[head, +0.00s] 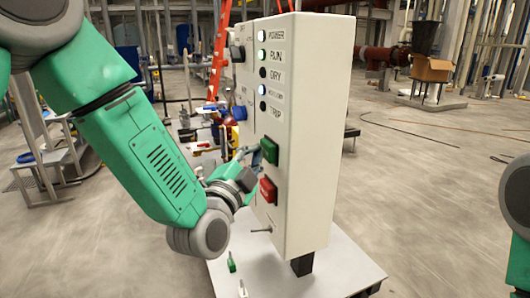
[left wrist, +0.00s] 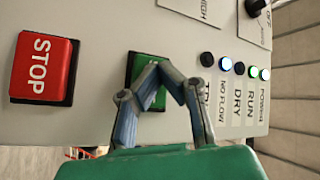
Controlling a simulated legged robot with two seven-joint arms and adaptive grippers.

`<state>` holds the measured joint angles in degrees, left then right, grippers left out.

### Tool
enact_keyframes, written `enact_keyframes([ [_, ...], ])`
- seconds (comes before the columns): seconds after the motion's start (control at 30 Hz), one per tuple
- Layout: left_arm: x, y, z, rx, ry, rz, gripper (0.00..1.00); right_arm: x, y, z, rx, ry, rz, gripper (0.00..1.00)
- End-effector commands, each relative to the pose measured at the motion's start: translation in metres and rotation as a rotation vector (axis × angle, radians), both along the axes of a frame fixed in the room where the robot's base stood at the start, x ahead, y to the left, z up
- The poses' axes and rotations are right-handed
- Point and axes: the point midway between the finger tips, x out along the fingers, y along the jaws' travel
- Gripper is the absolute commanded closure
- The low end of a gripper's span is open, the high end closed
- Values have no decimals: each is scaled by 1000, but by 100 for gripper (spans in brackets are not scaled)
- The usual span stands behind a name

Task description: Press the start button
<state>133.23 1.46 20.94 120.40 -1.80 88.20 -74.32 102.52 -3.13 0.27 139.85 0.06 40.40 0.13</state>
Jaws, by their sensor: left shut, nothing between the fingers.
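The green start button (head: 270,150) is on the front of a white control box (head: 313,130), above the red STOP button (head: 268,190). My left gripper (head: 256,148) is shut and empty, with its fingertips at the green button. In the left wrist view the fingertips (left wrist: 160,64) lie over the green button (left wrist: 133,68) and cover much of it. Whether they touch it or how far it is pushed in, I cannot tell. The STOP button (left wrist: 42,68) stands clear to the left there. My right gripper is out of view.
The POWER, RUN and NO FLOW lamps are lit; the DRY (head: 263,72) and TRIP (head: 263,106) lamps are dark. A toggle switch (head: 261,230) sticks out below the STOP button. The box stands on a pale base plate (head: 345,268). Open floor lies to the right.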

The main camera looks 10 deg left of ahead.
Motion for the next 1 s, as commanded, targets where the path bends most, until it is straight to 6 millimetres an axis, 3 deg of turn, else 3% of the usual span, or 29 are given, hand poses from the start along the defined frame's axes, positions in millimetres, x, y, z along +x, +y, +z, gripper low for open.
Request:
enact_keyframes([
  [1.0,6,-5,0,-4,-1,-1,100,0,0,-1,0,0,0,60],
])
